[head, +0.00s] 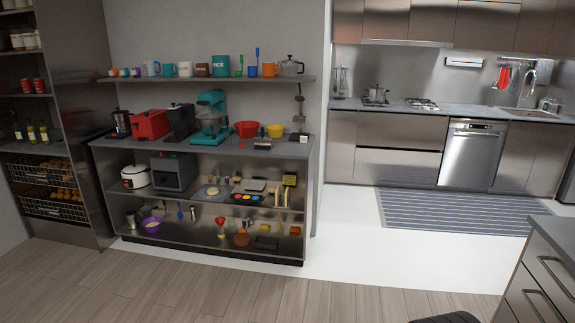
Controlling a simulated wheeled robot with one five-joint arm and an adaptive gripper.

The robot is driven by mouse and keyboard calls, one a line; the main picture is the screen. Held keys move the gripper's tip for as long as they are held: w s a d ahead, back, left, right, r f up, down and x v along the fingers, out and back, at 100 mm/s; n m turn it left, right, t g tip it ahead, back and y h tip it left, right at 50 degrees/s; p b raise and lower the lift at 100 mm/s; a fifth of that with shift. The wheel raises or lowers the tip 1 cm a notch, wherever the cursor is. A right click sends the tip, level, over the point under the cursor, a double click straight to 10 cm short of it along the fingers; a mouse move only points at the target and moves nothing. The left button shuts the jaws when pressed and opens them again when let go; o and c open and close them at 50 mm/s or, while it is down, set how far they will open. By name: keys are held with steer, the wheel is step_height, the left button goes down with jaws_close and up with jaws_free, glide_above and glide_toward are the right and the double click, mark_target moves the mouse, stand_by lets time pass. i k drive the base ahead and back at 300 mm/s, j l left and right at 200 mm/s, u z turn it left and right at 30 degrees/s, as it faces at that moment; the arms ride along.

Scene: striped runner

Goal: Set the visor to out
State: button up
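The visor (407,43) shows as a thin pale strip under the upper cabinets, above the cooktop, in the far kitchen part of the head view. It is small and far off, and I cannot tell how far it sticks out from the cabinet fronts. My gripper is not in view.
A cooktop (422,105) and a pot (376,93) are on the far counter below the visor. A striped runner (455,212) lies before the dishwasher (471,155). Laden shelves (203,250) stand left; a drawer unit (540,290) stands right. The floor between is clear.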

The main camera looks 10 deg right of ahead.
mark_target(412, 43)
steer(key=i+l+z, duration=0.35)
steer(key=i, duration=0.4)
steer(key=i+z, duration=0.35)
steer(key=i, duration=4)
